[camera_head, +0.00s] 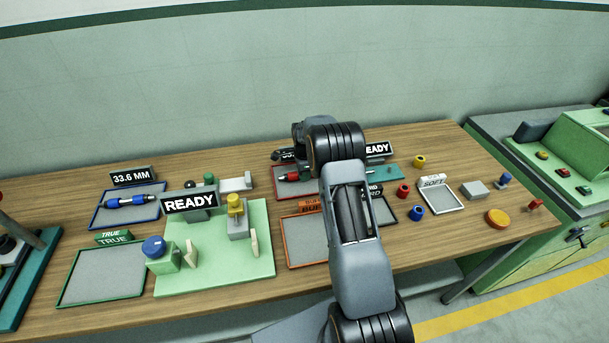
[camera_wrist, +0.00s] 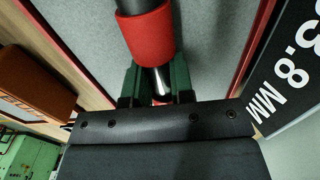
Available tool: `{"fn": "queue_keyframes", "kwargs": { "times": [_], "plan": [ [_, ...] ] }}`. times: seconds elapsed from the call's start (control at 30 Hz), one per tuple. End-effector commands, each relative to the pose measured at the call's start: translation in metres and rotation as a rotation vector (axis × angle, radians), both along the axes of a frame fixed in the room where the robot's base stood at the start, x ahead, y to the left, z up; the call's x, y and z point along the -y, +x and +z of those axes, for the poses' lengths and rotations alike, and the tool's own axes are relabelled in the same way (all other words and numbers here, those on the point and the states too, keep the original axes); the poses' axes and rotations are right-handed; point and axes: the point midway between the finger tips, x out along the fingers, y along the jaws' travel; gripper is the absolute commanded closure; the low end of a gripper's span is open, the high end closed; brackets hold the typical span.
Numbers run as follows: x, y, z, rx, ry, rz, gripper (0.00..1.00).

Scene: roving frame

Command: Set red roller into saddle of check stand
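The red roller (camera_head: 293,176), with a red band, dark body and bright metal shaft end, lies in a red-framed tray (camera_head: 277,188) at the back middle of the table. In the wrist view its red band (camera_wrist: 148,40) is at top centre. My gripper (camera_wrist: 157,85) has dark green fingers apart on either side of the shaft end; contact is unclear. In the head view my arm hides the fingers. A green check stand (camera_head: 262,270) with a READY display (camera_head: 190,202) stands left of my arm; I cannot clearly make out its saddle.
A blue roller (camera_head: 125,201) lies in a blue-framed tray at left. A green-framed tray (camera_head: 103,300) and an orange-framed tray (camera_head: 291,232) look empty. Another READY sign (camera_head: 377,148) stands behind my arm. Several small coloured parts lie at right.

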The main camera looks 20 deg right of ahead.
Motion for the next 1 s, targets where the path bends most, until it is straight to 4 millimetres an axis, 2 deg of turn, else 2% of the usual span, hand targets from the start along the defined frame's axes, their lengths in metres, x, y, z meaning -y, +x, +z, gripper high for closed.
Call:
{"fn": "queue_keyframes", "kwargs": {
  "times": [0.03,0.2,0.67,0.87,1.0],
  "plan": [
    [0.000,0.000,0.000,0.000,0.000,0.000,0.84],
    [0.000,0.000,0.000,-0.001,0.000,0.000,1.00],
    [0.000,0.001,0.006,0.002,0.000,0.000,1.00],
    [0.000,0.001,0.032,0.006,-0.001,0.000,1.00],
    [-0.004,-0.022,0.058,0.006,-0.001,0.000,1.00]
  ]
}}
